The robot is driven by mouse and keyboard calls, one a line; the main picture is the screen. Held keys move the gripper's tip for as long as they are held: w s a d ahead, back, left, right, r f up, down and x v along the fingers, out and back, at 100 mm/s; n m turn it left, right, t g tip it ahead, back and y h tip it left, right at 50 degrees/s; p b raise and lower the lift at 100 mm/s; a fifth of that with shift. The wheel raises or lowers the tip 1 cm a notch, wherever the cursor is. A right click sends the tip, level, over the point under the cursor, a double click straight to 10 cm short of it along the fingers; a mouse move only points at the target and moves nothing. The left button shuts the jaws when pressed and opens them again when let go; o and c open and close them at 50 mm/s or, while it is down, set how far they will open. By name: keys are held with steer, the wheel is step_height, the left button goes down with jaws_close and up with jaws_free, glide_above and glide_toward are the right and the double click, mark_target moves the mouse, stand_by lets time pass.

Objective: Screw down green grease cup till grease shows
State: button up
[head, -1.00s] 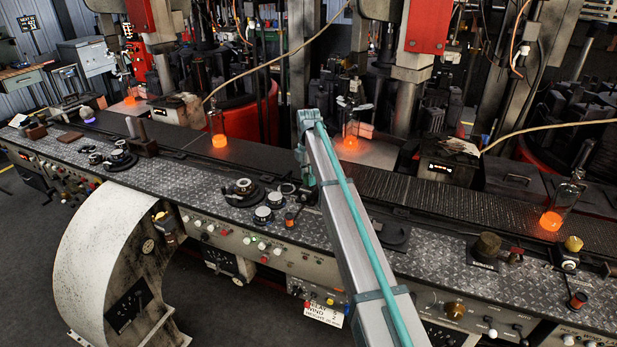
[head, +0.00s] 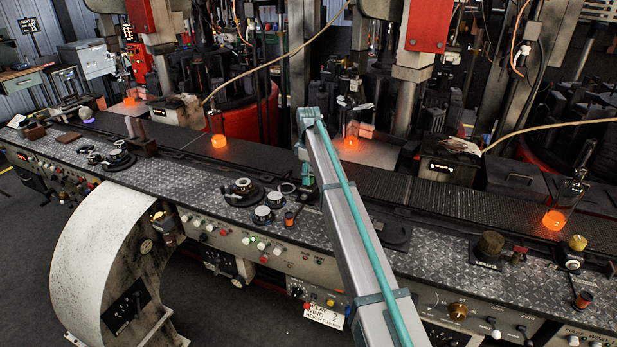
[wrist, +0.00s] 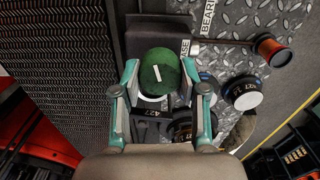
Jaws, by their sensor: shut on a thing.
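The green grease cup (wrist: 158,70) is in the wrist view, with a domed, rough-looking top and a short white mark on it. My gripper (wrist: 160,84) is shut on the cup, with one teal-and-grey finger on each side. A pale ring or edge shows just under the near side of the cup. No grease can be made out around it. In the head view my arm stands in front of this part of the bench, and I cannot make out the cup there.
Beside the cup are a dark block, a label, an orange-ended handle (wrist: 270,48) and round white-faced knobs (wrist: 243,95) on the diamond plate. A dark conveyor belt (head: 450,210) runs behind, carrying glowing bottles (head: 218,138). More knobs (head: 489,243) stand on the bench to the right.

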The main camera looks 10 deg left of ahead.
steer(key=m, duration=0.5)
steer(key=shift+m+b, duration=0.3)
steer(key=shift+b, duration=0.05)
steer(key=m, duration=0.6)
steer(key=shift+b, duration=0.3)
steer(key=m, duration=0.6)
steer(key=shift+d+m, duration=0.1)
steer(key=shift+m, duration=0.2)
steer(key=m, duration=0.5)
steer(key=shift+m, duration=0.4)
steer(key=o, duration=1.1)
steer(key=shift+o, duration=0.2)
step_height(320, 180, up, 12)
